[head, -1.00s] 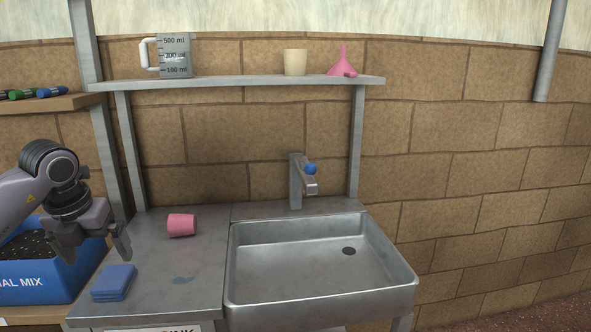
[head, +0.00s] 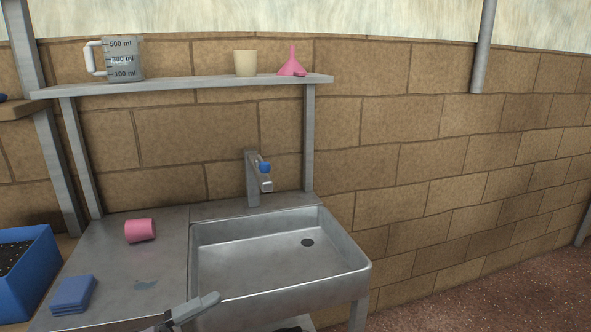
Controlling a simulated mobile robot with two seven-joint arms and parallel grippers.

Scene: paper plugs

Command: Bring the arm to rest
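A gripper, which looks like my left one (head: 193,309), shows only in part at the bottom edge of the head view, in front of the sink's near left corner. One grey finger points right; the rest is cut off by the frame, so its opening cannot be made out. I see nothing held in the visible part. My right gripper is not in view.
A pink cup (head: 140,230) lies on its side on the metal counter (head: 110,270), with blue folded cloths (head: 73,294) near the front. A sink (head: 270,255) with a tap (head: 253,180) is right of it. A blue bin (head: 35,280) holds dark soil. The shelf (head: 190,84) holds a jug, beaker and funnel.

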